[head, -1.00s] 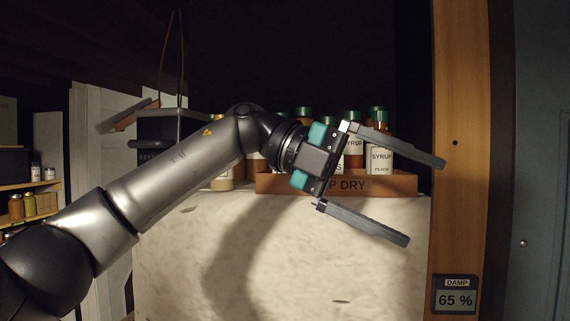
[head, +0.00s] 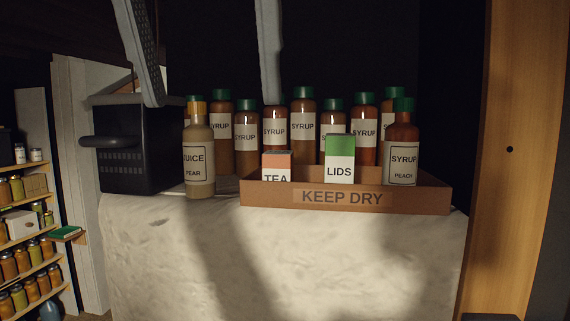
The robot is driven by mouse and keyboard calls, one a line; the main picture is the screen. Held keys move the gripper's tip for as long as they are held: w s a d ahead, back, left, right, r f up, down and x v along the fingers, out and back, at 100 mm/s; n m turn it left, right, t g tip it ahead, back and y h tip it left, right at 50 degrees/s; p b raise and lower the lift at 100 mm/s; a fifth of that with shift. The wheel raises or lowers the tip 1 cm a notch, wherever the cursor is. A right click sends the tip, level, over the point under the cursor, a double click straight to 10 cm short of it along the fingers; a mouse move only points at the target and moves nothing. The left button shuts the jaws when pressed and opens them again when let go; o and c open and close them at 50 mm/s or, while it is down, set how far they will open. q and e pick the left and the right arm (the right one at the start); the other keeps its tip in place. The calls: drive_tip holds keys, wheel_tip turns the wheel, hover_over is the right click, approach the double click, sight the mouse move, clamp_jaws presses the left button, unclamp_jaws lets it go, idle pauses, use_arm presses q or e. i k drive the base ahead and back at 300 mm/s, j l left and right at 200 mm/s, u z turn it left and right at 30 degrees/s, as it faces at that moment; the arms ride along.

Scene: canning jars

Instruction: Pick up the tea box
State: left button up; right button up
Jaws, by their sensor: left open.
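The tea box (head: 277,168) is small, with an orange top and a white front lettered TEA. It stands upright in the brown KEEP DRY tray (head: 343,198), and the tray's front wall hides its lower part. My left gripper (head: 212,102) is open, its two long grey fingers coming down from the top edge of the head view. One fingertip overlaps the black case at left and the other overlaps a syrup bottle behind the tea box. The fingers appear above the tea box and hold nothing. My right gripper is not in view.
A green and white LIDS box (head: 340,160) and a pear juice bottle (head: 199,150) flank the tea box. A peach syrup bottle (head: 403,150) stands at the tray's right end. Several syrup bottles (head: 303,122) line the back. A black case (head: 135,150) is left; a wooden post (head: 510,200) is right.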

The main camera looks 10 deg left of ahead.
sight(277, 165)
drive_tip(key=i, duration=1)
